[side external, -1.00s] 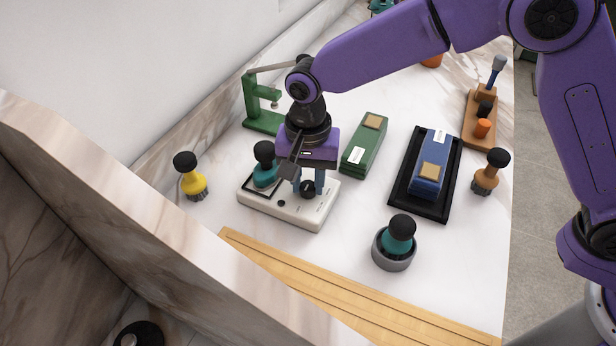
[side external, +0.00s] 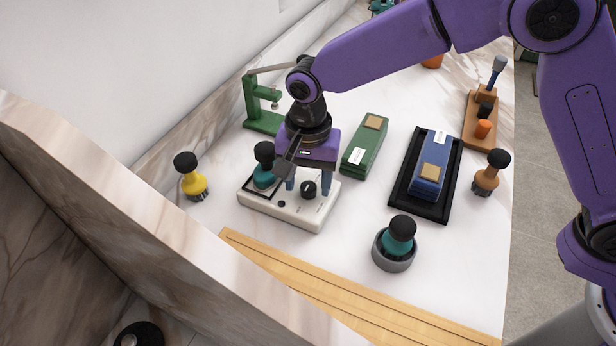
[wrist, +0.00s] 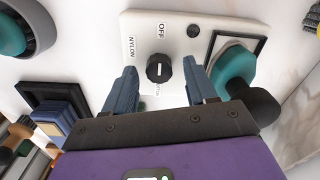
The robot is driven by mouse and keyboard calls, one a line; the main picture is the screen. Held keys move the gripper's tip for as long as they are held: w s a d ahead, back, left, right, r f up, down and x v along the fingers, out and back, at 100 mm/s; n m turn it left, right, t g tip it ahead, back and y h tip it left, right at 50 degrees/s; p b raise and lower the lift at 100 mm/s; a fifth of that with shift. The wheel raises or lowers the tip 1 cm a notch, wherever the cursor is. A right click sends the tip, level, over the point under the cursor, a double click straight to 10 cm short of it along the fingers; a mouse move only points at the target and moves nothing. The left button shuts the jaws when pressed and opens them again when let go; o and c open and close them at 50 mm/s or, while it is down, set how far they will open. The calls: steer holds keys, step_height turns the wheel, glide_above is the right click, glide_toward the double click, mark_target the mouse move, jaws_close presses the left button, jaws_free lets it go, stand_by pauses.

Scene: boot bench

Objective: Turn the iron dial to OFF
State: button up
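The iron dial (wrist: 159,68) is a round black knob with a white mark, on the cream iron base (wrist: 185,22). In the wrist view, printed labels sit around it: OFF above, NYLON to the left and a partly hidden, unreadable one below. The dial also shows in the side view (side external: 308,188). My gripper (side external: 308,185) is open over the base, with one blue finger on each side of the dial and a visible gap to both.
A teal iron with a black knob (wrist: 235,72) stands in the base's black-framed square, close beside one finger. A green block (side external: 364,145), a blue block on a black tray (side external: 445,205) and a grey cup (side external: 393,258) stand nearby. A wooden strip (side external: 300,270) lies in front.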

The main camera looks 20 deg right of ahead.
mark_target(309, 185)
step_height(309, 185, up, 17)
steer(key=shift+r, duration=0.2)
stand_by(0.5)
stand_by(0.4)
steer(key=s+d+f+n, duration=0.3)
steer(key=s+d+n, duration=0.3)
steer(key=d, duration=0.5)
steer(key=s+d+f+n, duration=0.3)
steer(key=s+d+n, duration=0.3)
steer(key=s+d, duration=0.4)
steer(key=s+d+f+n, duration=0.3)
steer(key=s+d+n, duration=0.3)
steer(key=d, duration=0.6)
steer(key=shift+s+d+f+n, duration=0.15)
steer(key=shift+s+f+n, duration=0.2)
steer(key=shift+s, duration=0.8)
